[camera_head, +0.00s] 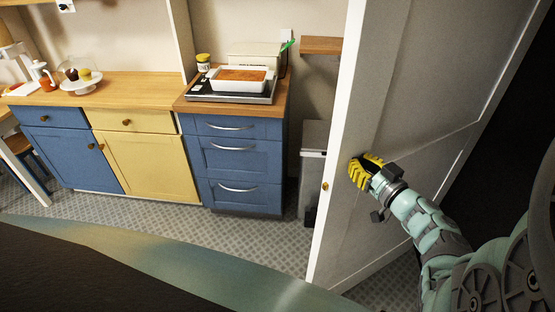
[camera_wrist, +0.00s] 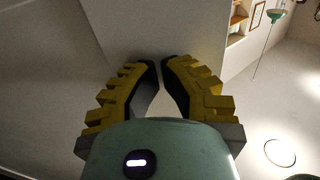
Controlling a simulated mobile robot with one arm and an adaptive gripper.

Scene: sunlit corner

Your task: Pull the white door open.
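The white door (camera_head: 390,130) stands ajar at the right in the head view, its narrow edge facing left. A small brass-coloured latch part (camera_head: 325,186) shows on that edge. My gripper (camera_head: 357,168), with yellow ribbed fingers, is at the door's broad face, just right of the edge. In the wrist view the door's pale panel (camera_wrist: 175,28) fills the space ahead of my gripper (camera_wrist: 160,66). The fingertips are nearly together, with nothing visible between them. I see no handle, and cannot tell whether the fingers touch the door.
A blue drawer cabinet (camera_head: 238,160) with a baking dish (camera_head: 238,86) on top stands left of the door. A yellow cupboard (camera_head: 140,163) adjoins it. A grey bin-like box (camera_head: 314,165) and a wooden shelf (camera_head: 322,45) are behind the door edge. Tiled floor (camera_head: 200,230) is clear in front.

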